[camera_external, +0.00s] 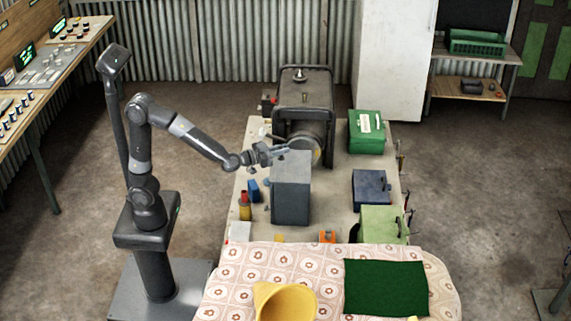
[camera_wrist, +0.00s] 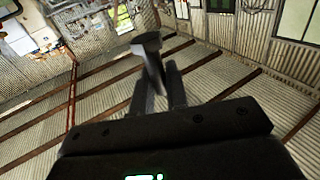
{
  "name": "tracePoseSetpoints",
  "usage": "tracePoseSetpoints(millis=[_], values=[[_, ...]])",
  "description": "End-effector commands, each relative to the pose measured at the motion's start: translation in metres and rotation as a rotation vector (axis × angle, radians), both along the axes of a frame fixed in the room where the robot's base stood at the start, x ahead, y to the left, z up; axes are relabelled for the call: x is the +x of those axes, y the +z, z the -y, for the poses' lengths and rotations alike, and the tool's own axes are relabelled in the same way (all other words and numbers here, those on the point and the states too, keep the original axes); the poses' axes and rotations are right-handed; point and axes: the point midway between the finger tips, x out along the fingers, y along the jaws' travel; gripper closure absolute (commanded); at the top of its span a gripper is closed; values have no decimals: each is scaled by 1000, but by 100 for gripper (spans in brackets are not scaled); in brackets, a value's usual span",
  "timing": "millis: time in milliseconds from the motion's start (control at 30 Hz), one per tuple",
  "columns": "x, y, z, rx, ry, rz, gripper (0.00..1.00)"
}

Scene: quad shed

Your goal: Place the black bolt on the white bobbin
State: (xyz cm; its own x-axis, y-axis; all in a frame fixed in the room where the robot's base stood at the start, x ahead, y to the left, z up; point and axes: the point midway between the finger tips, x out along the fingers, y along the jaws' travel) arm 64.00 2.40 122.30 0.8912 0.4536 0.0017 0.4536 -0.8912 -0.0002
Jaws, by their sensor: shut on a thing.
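My gripper (camera_external: 282,149) is above the workbench, beside the top of a tall grey box and in front of the dark machine. In the wrist view my gripper (camera_wrist: 160,92) is shut on a dark piece with a wider flat end, which looks like the black bolt (camera_wrist: 149,55). The bolt sticks out past the fingertips. It is too small to make out in the outside view. I cannot make out the white bobbin for certain in either view.
The workbench (camera_external: 339,205) holds the tall grey box (camera_external: 291,190), the dark machine (camera_external: 306,97), a green box (camera_external: 366,133), a blue box (camera_external: 370,188) and a light green box (camera_external: 382,224). A yellow funnel-like thing (camera_external: 285,302) lies on patterned cloth in front.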

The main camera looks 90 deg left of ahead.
Motion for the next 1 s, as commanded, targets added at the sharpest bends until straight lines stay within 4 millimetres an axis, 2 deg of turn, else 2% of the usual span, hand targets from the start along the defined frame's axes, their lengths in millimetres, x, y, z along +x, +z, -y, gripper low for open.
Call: tracePoseSetpoints(millis=[33,200,400,633,867,1000], values=[[3,-8,-13,1,7,-6,100],[18,-32,-50,0,7,-6,100],[31,-54,-85,0,5,-3,100],[36,-65,-96,-1,2,-2,100],[36,-97,-96,0,1,-5,100],[36,-101,-95,-1,1,0,100]])
